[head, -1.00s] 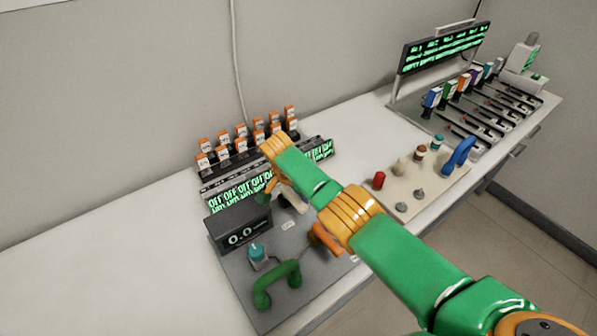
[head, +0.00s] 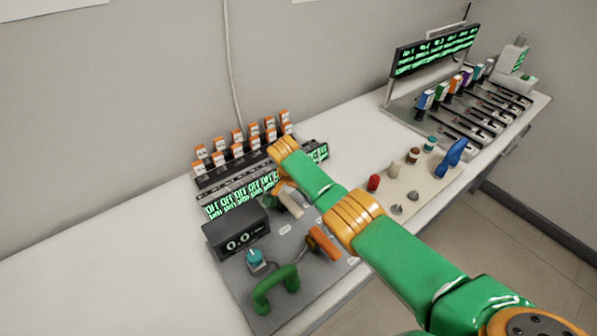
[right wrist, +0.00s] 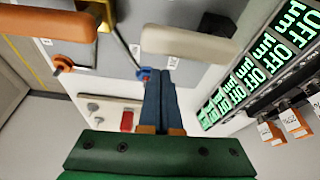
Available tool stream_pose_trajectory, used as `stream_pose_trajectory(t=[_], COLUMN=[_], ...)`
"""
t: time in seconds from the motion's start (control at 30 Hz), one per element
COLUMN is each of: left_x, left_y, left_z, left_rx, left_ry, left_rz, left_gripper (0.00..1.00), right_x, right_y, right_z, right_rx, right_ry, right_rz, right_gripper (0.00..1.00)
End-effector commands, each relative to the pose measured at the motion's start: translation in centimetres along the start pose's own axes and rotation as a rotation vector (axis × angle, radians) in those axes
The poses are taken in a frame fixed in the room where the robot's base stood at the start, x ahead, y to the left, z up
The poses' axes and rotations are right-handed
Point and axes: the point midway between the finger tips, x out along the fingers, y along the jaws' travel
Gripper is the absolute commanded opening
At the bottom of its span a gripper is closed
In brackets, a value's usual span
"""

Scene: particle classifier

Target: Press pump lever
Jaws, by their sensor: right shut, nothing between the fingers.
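A grey control panel (head: 232,287) has an orange-handled lever (head: 322,242), a pale lever (head: 290,204) and a green curved handle (head: 275,289). I cannot tell for certain which is the pump lever. In the right wrist view, the orange handle (right wrist: 48,23) is at the upper left and the pale lever (right wrist: 188,44) lies just beyond my fingertips. My right gripper (right wrist: 159,76) is shut and empty, with its dark blue fingers together beside the pale lever; contact is unclear. In the head view my right arm mostly hides this gripper. My left gripper is not in view.
A display box (head: 236,232) reading 0.0 and a teal knob (head: 255,259) are on the panel. Orange-capped vials (head: 236,140) stand behind a row of OFF displays (head: 240,197). A beige board (head: 424,178) with several pegs is at the right. The left of the bench is clear.

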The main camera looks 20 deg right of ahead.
Motion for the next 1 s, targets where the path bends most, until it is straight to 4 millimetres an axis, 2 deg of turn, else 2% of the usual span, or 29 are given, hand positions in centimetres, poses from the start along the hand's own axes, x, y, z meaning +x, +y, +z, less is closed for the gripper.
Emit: stream_pose_trajectory(t=[0.07, 0.1, 0.17, 0.33, 0.5, 0.67, 1.0], left_x=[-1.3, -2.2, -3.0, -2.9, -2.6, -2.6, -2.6], left_y=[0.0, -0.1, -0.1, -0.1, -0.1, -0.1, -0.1], left_z=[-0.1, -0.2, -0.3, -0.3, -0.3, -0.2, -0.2], left_rx=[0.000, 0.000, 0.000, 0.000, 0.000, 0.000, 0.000], left_ry=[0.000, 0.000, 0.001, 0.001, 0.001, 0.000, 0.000], left_rz=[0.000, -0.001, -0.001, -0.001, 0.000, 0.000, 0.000], left_gripper=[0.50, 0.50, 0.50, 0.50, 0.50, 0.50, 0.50], right_x=[-0.2, -1.8, -3.3, -6.6, -8.8, -9.6, -9.6], right_y=[0.7, 0.4, 0.3, 0.1, 0.1, 0.2, 0.2], right_z=[-1.8, -1.6, -1.6, -1.3, -1.3, -1.3, -1.3], right_rx=[0.003, -0.002, -0.002, -0.001, -0.001, -0.001, -0.001], right_ry=[0.001, -0.001, 0.000, 0.000, 0.002, 0.001, 0.001], right_rz=[0.001, -0.005, -0.006, -0.006, -0.004, -0.001, -0.001], right_gripper=[0.00, 0.00, 0.00, 0.00, 0.00, 0.00, 0.00])
